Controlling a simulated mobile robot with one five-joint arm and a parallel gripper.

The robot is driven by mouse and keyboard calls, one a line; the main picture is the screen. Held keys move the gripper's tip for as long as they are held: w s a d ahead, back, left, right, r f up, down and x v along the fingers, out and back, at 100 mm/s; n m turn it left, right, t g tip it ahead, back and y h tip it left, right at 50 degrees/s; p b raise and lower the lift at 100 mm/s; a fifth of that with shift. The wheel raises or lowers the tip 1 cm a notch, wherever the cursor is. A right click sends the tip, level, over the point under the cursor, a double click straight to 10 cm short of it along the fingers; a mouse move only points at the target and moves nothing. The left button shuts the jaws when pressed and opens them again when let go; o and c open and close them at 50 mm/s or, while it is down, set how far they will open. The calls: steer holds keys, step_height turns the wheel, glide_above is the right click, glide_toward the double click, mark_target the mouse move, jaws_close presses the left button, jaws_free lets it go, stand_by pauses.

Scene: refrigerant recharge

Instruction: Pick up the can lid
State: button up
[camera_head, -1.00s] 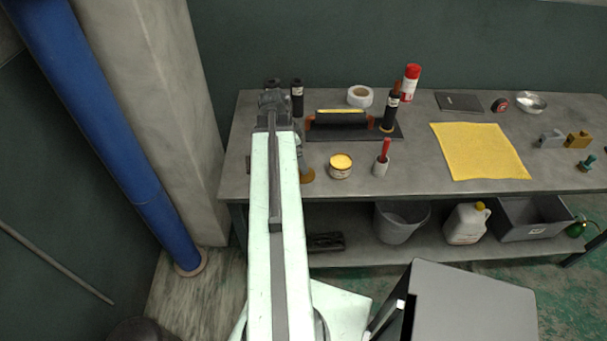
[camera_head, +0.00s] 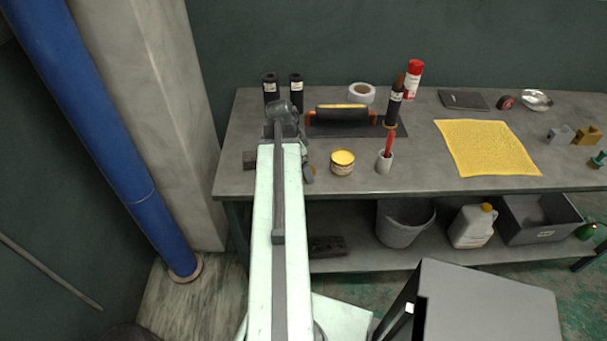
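A small open-looking can (camera_head: 342,163) with a yellow top stands on the workbench in the middle; I cannot tell whether the yellow is paint or a cover.
Two black cylinders (camera_head: 296,93) stand at the back left. A yellow cloth (camera_head: 487,148) lies right.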

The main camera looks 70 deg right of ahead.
steer(key=c, duration=1.4)
steer(key=shift+r, duration=0.25)
steer(key=shift+c, duration=0.2)
steer(key=shift+r+p, duration=0.35)
steer(key=shift+p, duration=0.25)
jaws_close()
step_height(320, 180, up, 9)
steer(key=p, duration=0.9)
